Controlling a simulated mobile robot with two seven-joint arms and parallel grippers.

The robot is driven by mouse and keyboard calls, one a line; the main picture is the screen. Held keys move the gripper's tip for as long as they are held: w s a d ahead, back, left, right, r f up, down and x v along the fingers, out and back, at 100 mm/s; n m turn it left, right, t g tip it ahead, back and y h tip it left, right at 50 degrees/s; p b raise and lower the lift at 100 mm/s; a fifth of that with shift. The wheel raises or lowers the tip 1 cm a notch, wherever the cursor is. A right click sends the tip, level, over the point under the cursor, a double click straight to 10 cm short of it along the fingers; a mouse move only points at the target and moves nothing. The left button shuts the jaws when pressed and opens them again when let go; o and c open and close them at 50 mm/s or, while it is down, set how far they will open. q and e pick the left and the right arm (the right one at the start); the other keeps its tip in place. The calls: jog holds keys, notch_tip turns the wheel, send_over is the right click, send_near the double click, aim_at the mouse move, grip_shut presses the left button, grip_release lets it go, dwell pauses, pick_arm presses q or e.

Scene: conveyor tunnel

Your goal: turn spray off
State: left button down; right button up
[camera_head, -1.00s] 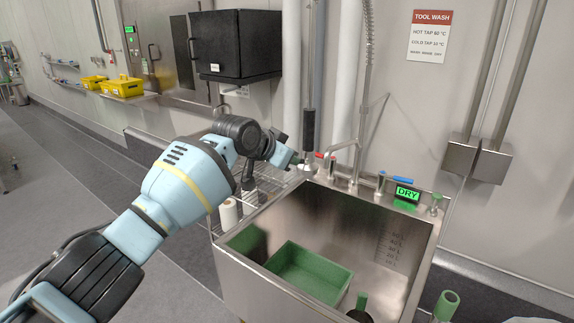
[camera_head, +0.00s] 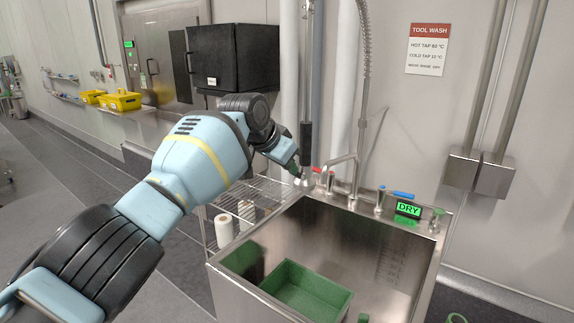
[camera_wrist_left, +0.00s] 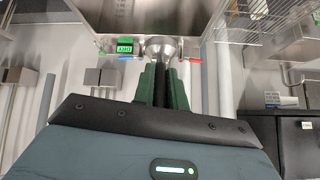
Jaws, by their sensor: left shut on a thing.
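The spray (camera_head: 306,140) hangs at the back left of the sink, with a black grip and a metal head by the taps. My left gripper (camera_head: 294,172) is at its lower end. In the left wrist view, the green fingers of my left gripper (camera_wrist_left: 164,88) are shut on either side of the spray's black grip, with the round metal spray head (camera_wrist_left: 163,46) just beyond them. The finger contact is mostly hidden in the head view. No water stream shows. My right gripper is not in view.
The steel sink (camera_head: 345,232) holds a green tray (camera_head: 306,288). Red and blue tap levers (camera_head: 397,194) and a green-lit DRY display (camera_head: 408,209) line its back edge. A black cabinet (camera_head: 235,55) hangs at the upper left. A wire shelf stands left of the sink.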

pick_arm(q)
jog(key=shift+f, duration=0.15)
jog(key=c, duration=1.4)
grip_release()
jog(key=shift+c, duration=0.2)
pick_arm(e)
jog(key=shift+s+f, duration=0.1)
pick_arm(q)
jog(key=shift+r, duration=0.2)
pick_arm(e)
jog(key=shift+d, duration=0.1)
pick_arm(q)
jog(key=shift+s+a+r+p, duration=0.25)
jog(key=shift+s+r+p, duration=0.1)
jog(key=shift+r, duration=0.25)
jog(key=p+v, duration=0.1)
jog(key=v, duration=0.5)
jog(key=shift+s, duration=0.15)
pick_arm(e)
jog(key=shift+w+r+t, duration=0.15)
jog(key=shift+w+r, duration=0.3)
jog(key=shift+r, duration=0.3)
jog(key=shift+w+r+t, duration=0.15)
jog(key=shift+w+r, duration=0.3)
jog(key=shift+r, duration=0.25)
pick_arm(q)
jog(key=shift+a, duration=0.15)
